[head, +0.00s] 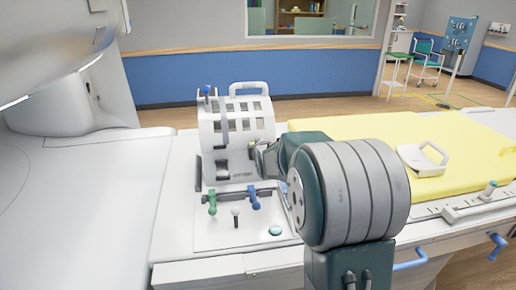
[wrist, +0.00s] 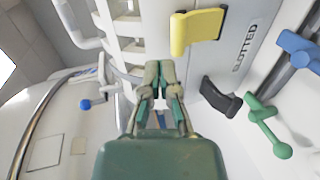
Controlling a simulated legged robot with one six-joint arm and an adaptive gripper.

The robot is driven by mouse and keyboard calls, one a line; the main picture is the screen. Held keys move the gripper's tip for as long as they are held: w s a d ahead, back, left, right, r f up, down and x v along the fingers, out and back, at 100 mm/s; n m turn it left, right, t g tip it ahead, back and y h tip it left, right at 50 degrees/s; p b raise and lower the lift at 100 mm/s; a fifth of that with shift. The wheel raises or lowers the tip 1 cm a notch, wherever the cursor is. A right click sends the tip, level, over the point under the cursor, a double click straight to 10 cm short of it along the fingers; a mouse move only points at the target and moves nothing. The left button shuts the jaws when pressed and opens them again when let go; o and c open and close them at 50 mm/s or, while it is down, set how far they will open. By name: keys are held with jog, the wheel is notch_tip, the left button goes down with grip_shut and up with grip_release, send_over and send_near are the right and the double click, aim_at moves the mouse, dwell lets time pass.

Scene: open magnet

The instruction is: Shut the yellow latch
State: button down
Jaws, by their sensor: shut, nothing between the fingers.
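The yellow latch (wrist: 198,31) shows in the wrist view at the top, on the face of a white slotted housing (wrist: 240,65). In the head view the latch cannot be made out; the housing (head: 236,122) stands left of my arm. My gripper (wrist: 160,70) has its fingers together and empty, pointing at the housing. In the picture its tips lie below and left of the latch, apart from it. In the head view my gripper (head: 262,158) is partly hidden by my arm, close to the housing's lower right.
A black tab (wrist: 221,97) sits below the latch. A green lever (head: 212,202) and a blue lever (head: 253,199) stand on the plate before the housing. A yellow padded bed (head: 455,150) lies to the right. The white surface (head: 110,190) at left is clear.

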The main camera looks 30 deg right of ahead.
jog(key=shift+s+a+r, duration=1.1)
jog(key=shift+s+r, duration=1.65)
jog(key=shift+s, duration=1.35)
jog(key=s+a+f+m+g+y, duration=0.1)
jog(key=s+a+m, duration=0.4)
jog(key=s, duration=0.5)
jog(key=s+a+f+m+g+y, duration=0.1)
jog(key=s+a+f+m+g, duration=0.2)
jog(key=s, duration=0.6)
jog(key=s+a+f+m+g+y, duration=0.2)
jog(key=s+a+m+g, duration=0.2)
jog(key=s+a+m, duration=0.2)
jog(key=s+a, duration=0.2)
jog(key=s, duration=0.2)
jog(key=shift+s+f+m+g, duration=0.35)
jog(key=shift+m+g, duration=0.05)
